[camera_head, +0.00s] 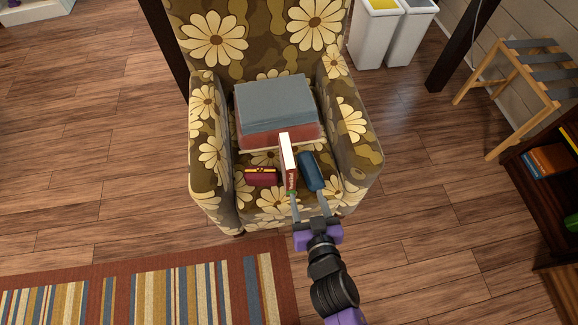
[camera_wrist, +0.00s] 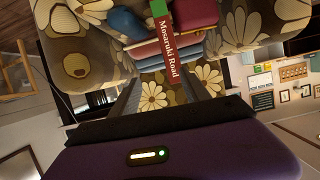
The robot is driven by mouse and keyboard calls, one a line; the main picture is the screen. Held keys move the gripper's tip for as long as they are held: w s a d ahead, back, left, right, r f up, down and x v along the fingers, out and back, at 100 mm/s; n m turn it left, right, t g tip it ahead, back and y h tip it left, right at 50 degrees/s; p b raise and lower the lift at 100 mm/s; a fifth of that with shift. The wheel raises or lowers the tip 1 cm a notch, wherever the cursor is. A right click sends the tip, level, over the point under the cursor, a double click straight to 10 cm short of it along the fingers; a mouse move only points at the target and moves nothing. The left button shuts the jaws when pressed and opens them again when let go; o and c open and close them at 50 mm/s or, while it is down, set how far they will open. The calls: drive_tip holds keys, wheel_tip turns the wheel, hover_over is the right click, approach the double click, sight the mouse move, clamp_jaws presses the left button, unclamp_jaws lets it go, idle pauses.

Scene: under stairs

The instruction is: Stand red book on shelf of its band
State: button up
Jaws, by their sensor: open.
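The red book (camera_head: 291,178) stands upright on the seat of the flowered armchair (camera_head: 200,150), with its pale page edge on top. Its spine reads "Mosaruki Road" in the wrist view (camera_wrist: 168,55), with a green band at one end. My gripper (camera_head: 309,198) is open and empty at the seat's front. Its left finger is close to the book's green-banded lower end; contact is unclear. The dark wooden shelf unit (camera_head: 530,185) at the right edge holds orange and blue books; a green patch shows at its lower right. Much of it is cut off.
A maroon purse-like object (camera_head: 262,176) lies left of the book and a blue rounded case (camera_head: 311,171) right of it. Large stacked books (camera_head: 275,108) lie behind.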

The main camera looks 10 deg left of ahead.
sight(291, 171)
drive_tip(key=w+a, duration=0.1)
drive_tip(key=w, duration=0.1)
drive_tip(key=w+a, duration=0.2)
drive_tip(key=w+a+r, duration=0.1)
drive_tip(key=w+a, duration=0.1)
drive_tip(key=w, duration=0.1)
drive_tip(key=shift+r+b+x, duration=0.2)
drive_tip(key=shift+b+x, duration=0.15)
drive_tip(key=shift+x, duration=3.4)
drive_tip(key=shift+w+d, duration=0.1)
clamp_jaws()
